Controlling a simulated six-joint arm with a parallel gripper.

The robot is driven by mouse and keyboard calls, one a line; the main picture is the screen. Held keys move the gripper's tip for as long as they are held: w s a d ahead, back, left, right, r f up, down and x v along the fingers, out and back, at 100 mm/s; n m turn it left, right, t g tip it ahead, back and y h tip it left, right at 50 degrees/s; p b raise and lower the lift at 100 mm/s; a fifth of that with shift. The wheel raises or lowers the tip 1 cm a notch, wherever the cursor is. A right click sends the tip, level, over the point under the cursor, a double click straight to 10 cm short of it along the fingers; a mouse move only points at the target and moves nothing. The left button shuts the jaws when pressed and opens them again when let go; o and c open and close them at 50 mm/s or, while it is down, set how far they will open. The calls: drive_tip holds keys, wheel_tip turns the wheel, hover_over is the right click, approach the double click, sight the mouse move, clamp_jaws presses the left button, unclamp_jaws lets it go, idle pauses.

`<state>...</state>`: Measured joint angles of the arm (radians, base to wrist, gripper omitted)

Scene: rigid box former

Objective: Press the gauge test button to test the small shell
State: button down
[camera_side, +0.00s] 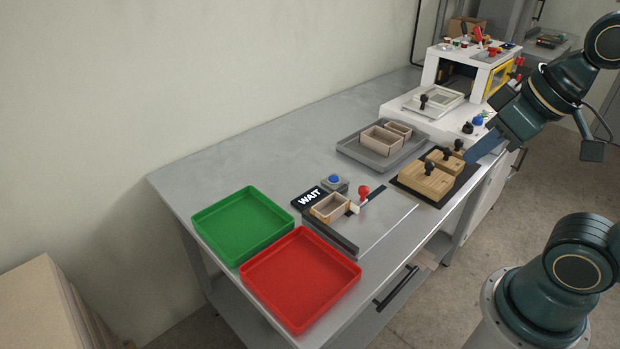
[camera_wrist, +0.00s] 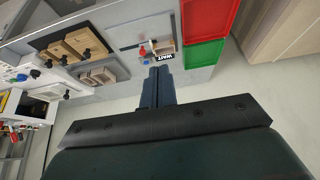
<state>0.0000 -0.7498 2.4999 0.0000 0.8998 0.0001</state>
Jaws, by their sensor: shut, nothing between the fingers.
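The gauge (camera_side: 375,232) is a grey plate with a black sign reading WAIT (camera_side: 309,198). Its blue test button (camera_side: 334,179) sits on a small block behind the sign. A small beige open shell (camera_side: 330,207) lies in the gauge, beside a red-knobbed slide (camera_side: 363,192). The shell also shows in the wrist view (camera_wrist: 165,48), with the WAIT sign (camera_wrist: 170,58) near my fingertips in the picture. My gripper (camera_side: 484,147) is shut and empty, raised near the wooden blocks, well to the right of the button.
A green tray (camera_side: 196,216) and a red tray (camera_side: 246,273) stand left of the gauge. A grey tray (camera_side: 347,151) holds two open shells. Wooden blocks with black knobs (camera_side: 425,183) stand to the right, and a white machine (camera_side: 433,65) at the back. Free table lies behind the gauge.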

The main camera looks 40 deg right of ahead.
drive_tip(key=shift+w, duration=0.1)
drive_tip(key=m+t+y, duration=0.1)
drive_tip(key=m+t, duration=0.3)
drive_tip(key=m, duration=0.4)
hover_over(337, 179)
wheel_tip(337, 179, down, 19)
drive_tip(key=shift+f, duration=0.2)
drive_tip(key=shift+f, duration=0.2)
drive_tip(key=shift+f, duration=4.2)
